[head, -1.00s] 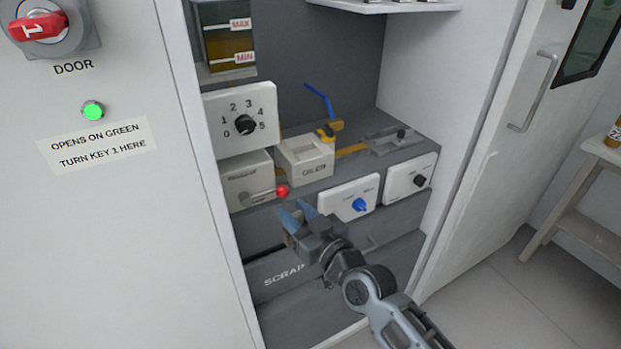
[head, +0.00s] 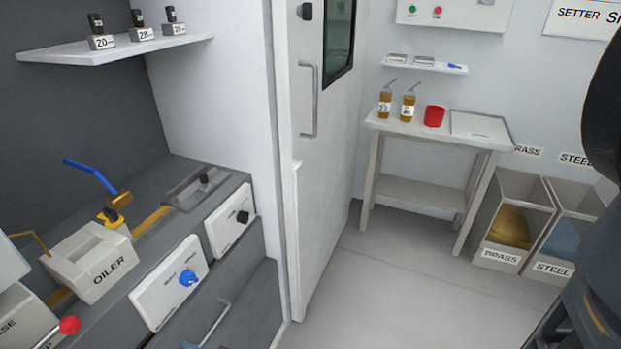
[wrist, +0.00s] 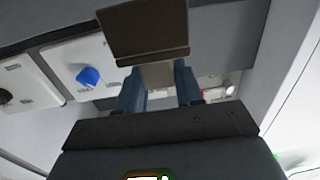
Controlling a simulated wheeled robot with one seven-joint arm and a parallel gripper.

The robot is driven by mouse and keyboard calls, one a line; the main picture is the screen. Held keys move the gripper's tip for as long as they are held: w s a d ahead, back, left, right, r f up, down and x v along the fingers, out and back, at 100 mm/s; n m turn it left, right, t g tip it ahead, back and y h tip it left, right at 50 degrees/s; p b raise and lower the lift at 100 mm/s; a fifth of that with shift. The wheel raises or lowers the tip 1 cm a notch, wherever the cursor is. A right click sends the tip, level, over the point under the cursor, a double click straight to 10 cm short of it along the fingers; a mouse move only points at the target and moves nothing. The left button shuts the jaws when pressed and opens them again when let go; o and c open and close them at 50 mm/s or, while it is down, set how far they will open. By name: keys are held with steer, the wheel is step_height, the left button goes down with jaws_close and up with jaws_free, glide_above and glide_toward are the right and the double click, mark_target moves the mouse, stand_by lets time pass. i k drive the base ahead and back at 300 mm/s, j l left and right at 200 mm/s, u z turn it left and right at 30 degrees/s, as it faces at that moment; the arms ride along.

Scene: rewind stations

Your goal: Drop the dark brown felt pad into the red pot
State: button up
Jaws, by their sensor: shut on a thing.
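The red pot (head: 434,116) stands upright on a small side table at the back right in the head view, between an amber bottle and a pale tray. In the wrist view my gripper (wrist: 158,73) has its two blue fingers closed on a pale part beneath a dark brown block, which looks like the felt pad (wrist: 145,30). The pad sticks out past the fingertips. It is held in front of the machine panels, well apart from the pot. The inside of the pot is hidden.
The side table (head: 388,124) also holds two amber bottles (head: 407,106) and a flat tray (head: 480,127). Brass (head: 499,255) and steel bins stand to its right. The open cabinet with the oiler (head: 90,262) is at left; a white door (head: 322,180) stands between. The floor (head: 400,275) before the table is clear.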

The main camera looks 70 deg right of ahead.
mark_target(432, 123)
steer(key=z, duration=1.75)
